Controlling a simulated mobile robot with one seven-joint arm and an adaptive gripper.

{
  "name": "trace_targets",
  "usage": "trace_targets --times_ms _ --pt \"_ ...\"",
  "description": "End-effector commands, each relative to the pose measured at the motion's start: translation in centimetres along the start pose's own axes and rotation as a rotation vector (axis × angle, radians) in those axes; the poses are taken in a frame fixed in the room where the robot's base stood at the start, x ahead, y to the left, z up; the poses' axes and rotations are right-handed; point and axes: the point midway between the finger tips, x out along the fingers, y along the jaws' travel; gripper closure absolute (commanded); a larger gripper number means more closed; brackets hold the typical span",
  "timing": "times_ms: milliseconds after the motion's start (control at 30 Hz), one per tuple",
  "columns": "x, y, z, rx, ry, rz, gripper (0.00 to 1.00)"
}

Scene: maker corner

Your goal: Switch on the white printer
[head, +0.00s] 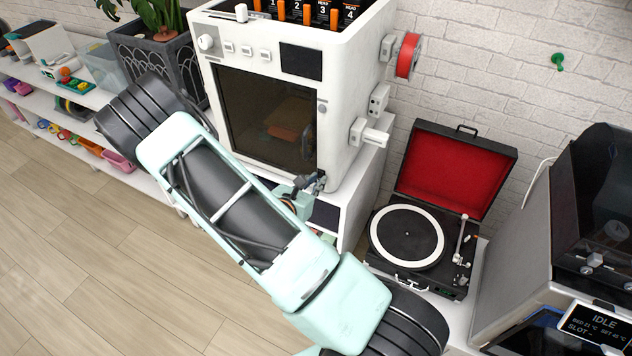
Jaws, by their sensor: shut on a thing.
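The white printer (335,95) stands on a white shelf unit near the middle of the head view. Its small upper screen (301,62) is dark. A round white knob (206,42) and several small white buttons (247,51) are on its front, above a dark window door (262,115). White fittings (372,132) stick out of its right side. My gripper (318,181) is at the printer's lower front right corner, beside the base edge. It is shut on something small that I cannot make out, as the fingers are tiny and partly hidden.
A red spool (408,55) hangs on the printer's right side. An open record player (408,237) with a raised red lid stands to the right. A grey machine with an "IDLE" display (597,322) is at far right. A plant pot (150,62) stands left. Floor (60,250) is clear.

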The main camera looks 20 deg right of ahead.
Motion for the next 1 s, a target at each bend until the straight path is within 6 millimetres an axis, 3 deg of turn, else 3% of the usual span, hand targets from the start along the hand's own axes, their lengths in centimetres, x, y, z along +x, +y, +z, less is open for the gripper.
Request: trace_targets --times_ms 133,467,900,933,1000 --pt "0.36 -0.01 -0.92 -0.001 -0.064 0.0 1.0" --pt "0.42 0.03 -1.06 -0.001 -0.216 0.001 1.0" --pt "0.25 -0.02 -0.67 0.0 -0.244 -0.001 1.0" --pt "0.25 -0.02 -0.67 0.0 -0.244 -0.001 0.86" --pt "0.25 -0.03 -0.67 0.0 -0.243 -0.001 0.8"
